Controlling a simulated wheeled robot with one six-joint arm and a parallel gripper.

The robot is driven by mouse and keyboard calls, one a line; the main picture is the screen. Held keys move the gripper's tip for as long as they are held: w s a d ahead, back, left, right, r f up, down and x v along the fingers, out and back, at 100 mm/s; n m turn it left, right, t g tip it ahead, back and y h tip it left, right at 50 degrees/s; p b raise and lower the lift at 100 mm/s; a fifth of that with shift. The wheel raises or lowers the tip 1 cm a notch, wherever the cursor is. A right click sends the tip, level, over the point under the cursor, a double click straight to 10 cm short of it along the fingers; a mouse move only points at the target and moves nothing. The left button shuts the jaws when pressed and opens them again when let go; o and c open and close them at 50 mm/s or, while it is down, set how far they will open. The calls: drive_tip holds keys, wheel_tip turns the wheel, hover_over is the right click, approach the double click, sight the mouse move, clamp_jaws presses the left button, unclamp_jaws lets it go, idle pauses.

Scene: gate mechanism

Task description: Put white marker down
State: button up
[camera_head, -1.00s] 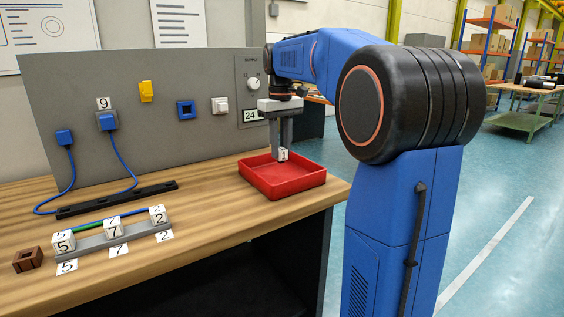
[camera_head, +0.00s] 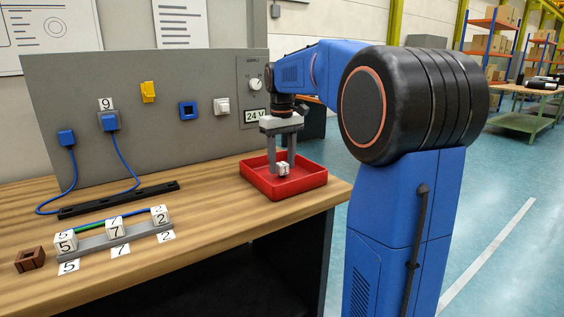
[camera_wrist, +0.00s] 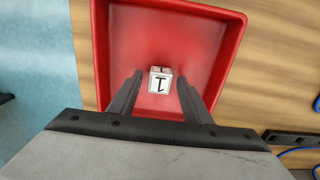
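The white marker is a small white cube with a black 1 on it (camera_head: 283,169). It sits inside the red tray (camera_head: 300,187), and it also shows in the wrist view (camera_wrist: 160,82) near the middle of the tray floor. My gripper (camera_head: 282,164) is directly above the tray with its fingers reaching down into it. In the wrist view, my two fingers (camera_wrist: 161,84) stand apart on either side of the cube, with a red gap on each side. The gripper is open and does not hold the cube.
A grey panel (camera_head: 60,100) with sockets and switches stands behind the tray. A grey rail (camera_head: 140,233) with white blocks numbered 5, 7 and 2 is at the left. A black strip (camera_head: 120,198) and a brown block (camera_head: 30,259) lie on the wooden bench. Bench between rail and tray is clear.

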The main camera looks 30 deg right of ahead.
sight(282, 164)
drive_tip(key=shift+r, duration=0.15)
wheel_tip(282, 164, up, 12)
idle(0.6)
drive_tip(key=s+a+f, duration=0.3)
drive_tip(key=s, duration=0.1)
drive_tip(key=s+a+f+t, duration=0.1)
drive_tip(key=s+a+f, duration=0.1)
drive_tip(key=s, duration=0.3)
drive_tip(key=s+a+f+t, duration=0.1)
drive_tip(key=s+a+f, duration=0.2)
drive_tip(key=s+a, duration=0.1)
drive_tip(key=shift+s+a+f, duration=0.1)
drive_tip(key=shift+s+f, duration=0.25)
drive_tip(key=shift+s, duration=0.2)
drive_tip(key=s+a+f+t, duration=0.1)
drive_tip(key=s+a+f, duration=0.1)
drive_tip(key=s+f, duration=0.6)
drive_tip(key=s+a+f+t, duration=0.1)
drive_tip(key=s+a+f, duration=0.2)
drive_tip(key=s+f, duration=0.5)
wheel_tip(282, 164, down, 3)
drive_tip(key=shift+a+r+t, duration=0.1)
drive_tip(key=shift+a+t, duration=0.2)
drive_tip(key=shift+t, duration=0.1)
